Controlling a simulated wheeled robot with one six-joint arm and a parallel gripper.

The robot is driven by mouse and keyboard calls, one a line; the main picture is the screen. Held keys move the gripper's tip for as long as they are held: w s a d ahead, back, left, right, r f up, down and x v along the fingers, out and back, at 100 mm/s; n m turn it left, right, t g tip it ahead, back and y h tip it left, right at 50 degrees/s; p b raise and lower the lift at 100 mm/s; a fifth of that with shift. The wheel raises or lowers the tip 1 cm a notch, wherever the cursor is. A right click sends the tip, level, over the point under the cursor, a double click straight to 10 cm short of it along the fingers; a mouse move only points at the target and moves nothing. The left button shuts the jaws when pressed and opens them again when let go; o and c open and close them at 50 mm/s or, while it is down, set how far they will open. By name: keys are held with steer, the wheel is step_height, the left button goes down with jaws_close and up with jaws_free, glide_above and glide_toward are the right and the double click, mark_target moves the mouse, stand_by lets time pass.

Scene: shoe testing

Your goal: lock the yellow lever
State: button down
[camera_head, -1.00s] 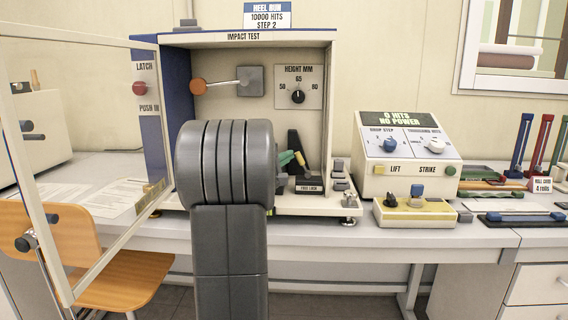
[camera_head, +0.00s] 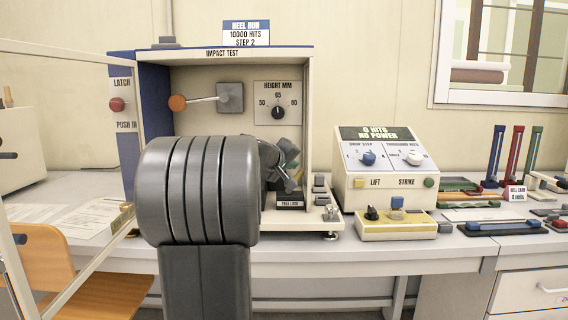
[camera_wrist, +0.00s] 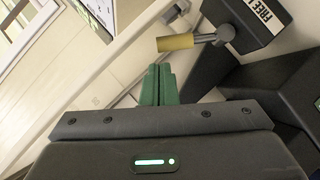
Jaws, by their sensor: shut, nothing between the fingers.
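The yellow lever (camera_wrist: 176,42) has a cylindrical yellow grip on a grey rod, joined to a dark block with a partly cut-off FREE label, in the wrist view. It lies sideways there, with the grip to the left of its pivot. My gripper (camera_wrist: 160,84) has green fingers, shut together and empty. Their tips appear just below the grip, with a small gap in the picture; I cannot tell the depth. In the head view, the lever's black label plate (camera_head: 290,202) sits low inside the impact tester, and my arm crowds and partly hides the lever.
The impact tester (camera_head: 304,120) has a side wall and an orange-tipped arm (camera_head: 177,103) above. A clear door frame (camera_head: 65,275) stands open at left. A control box (camera_head: 400,195) stands to the right. The chair (camera_head: 70,283) is at lower left.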

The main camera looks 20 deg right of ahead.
steer(key=shift+s+d+f+y, duration=0.1)
steer(key=shift+s+d+y, duration=0.05)
steer(key=shift+d, duration=0.2)
steer(key=shift+s+d+f+y, duration=0.1)
steer(key=shift+d+y, duration=0.05)
steer(key=shift+d, duration=0.2)
stand_by(0.4)
